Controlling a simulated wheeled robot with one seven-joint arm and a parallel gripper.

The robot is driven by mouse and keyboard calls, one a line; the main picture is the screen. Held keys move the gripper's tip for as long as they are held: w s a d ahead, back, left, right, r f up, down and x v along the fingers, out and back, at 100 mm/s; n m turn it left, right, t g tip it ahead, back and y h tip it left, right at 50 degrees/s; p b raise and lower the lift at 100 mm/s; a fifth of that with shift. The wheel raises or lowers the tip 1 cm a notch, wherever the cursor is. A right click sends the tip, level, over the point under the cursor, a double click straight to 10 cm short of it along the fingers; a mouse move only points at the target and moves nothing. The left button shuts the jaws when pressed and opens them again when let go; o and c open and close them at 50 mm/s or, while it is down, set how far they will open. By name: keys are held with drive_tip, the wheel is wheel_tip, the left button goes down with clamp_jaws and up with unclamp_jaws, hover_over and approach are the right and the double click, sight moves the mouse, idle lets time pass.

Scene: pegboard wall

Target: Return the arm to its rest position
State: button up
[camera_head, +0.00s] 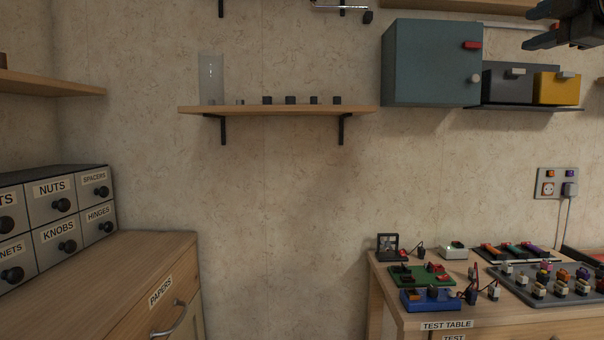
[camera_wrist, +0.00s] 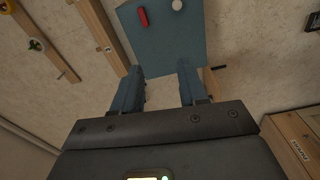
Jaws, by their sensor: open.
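My gripper (camera_head: 541,28) is at the top right corner of the head view, high in front of the wall and partly cut off by the frame edge. In the wrist view my gripper (camera_wrist: 158,85) has its two blue-grey fingers well apart with nothing between them. Beyond the fingertips is the blue-grey cabinet (camera_wrist: 165,42), with a red handle and a round white knob. In the head view this cabinet (camera_head: 424,62) hangs shut on the wall, to the left of my gripper.
A grey bin (camera_head: 505,84) and a yellow bin (camera_head: 556,89) sit on a shelf below my gripper. A wooden shelf (camera_head: 280,109) holds a clear cylinder and small dark blocks. The test table (camera_head: 410,318) at lower right bears several small parts. Labelled drawers (camera_head: 52,205) stand at left.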

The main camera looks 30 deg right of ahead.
drive_tip(key=w+a+f+m+y, duration=0.15)
drive_tip(key=w+f, duration=0.25)
drive_tip(key=f, duration=0.4)
drive_tip(key=w+a+f+m+t, duration=0.1)
drive_tip(key=w+a+f+m, duration=0.15)
drive_tip(key=f, duration=0.45)
drive_tip(key=w+a+f+m+y, duration=0.1)
drive_tip(key=w+f, duration=0.3)
drive_tip(key=f, duration=0.4)
drive_tip(key=s+a+f+m+y, duration=0.1)
drive_tip(key=s+a+f+m, duration=0.2)
drive_tip(key=a+f, duration=0.9)
drive_tip(key=s+a+f+m+y, duration=0.1)
drive_tip(key=s+a+f+m, duration=0.25)
drive_tip(key=a+f, duration=0.9)
drive_tip(key=s+a+f+g+y, duration=0.1)
drive_tip(key=s+a+f, duration=0.2)
drive_tip(key=s, duration=0.7)
drive_tip(key=s+a+f+y, duration=0.2)
drive_tip(key=s+a+f, duration=0.15)
drive_tip(key=s, duration=0.55)
drive_tip(key=s+a+f+g+y, duration=0.1)
drive_tip(key=s+a+f, duration=0.25)
drive_tip(key=s, duration=0.65)
wheel_tip(320, 180, up, 14)
drive_tip(key=d+p, duration=0.1)
drive_tip(key=p, duration=1.2)
drive_tip(key=shift+w+f, duration=0.2)
